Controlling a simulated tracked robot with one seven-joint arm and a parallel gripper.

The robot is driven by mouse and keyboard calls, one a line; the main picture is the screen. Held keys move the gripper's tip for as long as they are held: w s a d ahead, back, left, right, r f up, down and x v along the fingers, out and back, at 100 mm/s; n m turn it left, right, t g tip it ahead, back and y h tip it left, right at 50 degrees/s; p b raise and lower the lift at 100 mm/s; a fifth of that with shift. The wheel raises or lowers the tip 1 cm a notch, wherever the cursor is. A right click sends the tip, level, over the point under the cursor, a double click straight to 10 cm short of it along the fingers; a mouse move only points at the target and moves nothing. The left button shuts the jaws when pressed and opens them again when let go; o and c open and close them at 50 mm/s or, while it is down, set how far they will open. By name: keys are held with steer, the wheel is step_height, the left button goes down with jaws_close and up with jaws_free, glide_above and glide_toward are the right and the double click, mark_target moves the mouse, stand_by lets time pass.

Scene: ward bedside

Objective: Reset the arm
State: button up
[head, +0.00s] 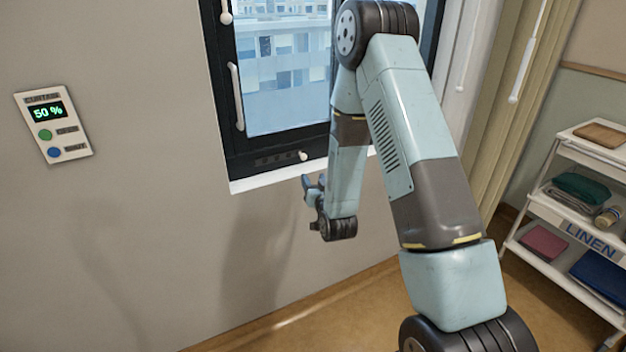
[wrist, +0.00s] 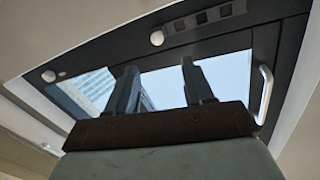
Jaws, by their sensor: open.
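My arm rises from the lower right of the head view, bends at the top in front of the window, and comes down again. My gripper (head: 308,184) is at its end, near the lower edge of the window, partly hidden by my own wrist. In the wrist view my gripper (wrist: 160,88) shows two dark fingers well apart with nothing between them. It is open and empty. Behind the fingers is the window (wrist: 236,80) with its dark frame. I cannot tell the exact gap between the fingers and the window.
The window (head: 288,82) has a white handle (head: 237,97) and a pale sill (head: 262,179). A wall panel (head: 54,124) reading "50 %" is on the left. Curtains (head: 510,110) hang at right. A shelf cart marked LINEN (head: 591,238) stands far right. Floor at lower middle is clear.

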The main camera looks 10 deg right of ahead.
steer(key=shift+s+d, duration=0.15)
steer(key=shift+s, duration=0.15)
steer(key=s+d+r+g+h, duration=0.1)
steer(key=s+d+r+g, duration=0.15)
steer(key=r, duration=0.65)
steer(key=s+d+r+g, duration=0.2)
steer(key=s+r+g, duration=0.1)
steer(key=r, duration=0.6)
steer(key=s+d+r+g, duration=0.2)
steer(key=s+r, duration=0.1)
steer(key=s, duration=0.7)
steer(key=s+d+r+g+h, duration=0.1)
steer(key=s+r, duration=0.3)
steer(key=s, duration=0.6)
steer(key=s+d+r+g, duration=0.2)
steer(key=s+r+g, duration=0.1)
steer(key=s, duration=0.7)
steer(key=shift+s+d+r+n+g+h, duration=0.3)
steer(key=shift+s+d+g, duration=0.05)
steer(key=shift+d, duration=0.05)
steer(key=shift+c, duration=0.2)
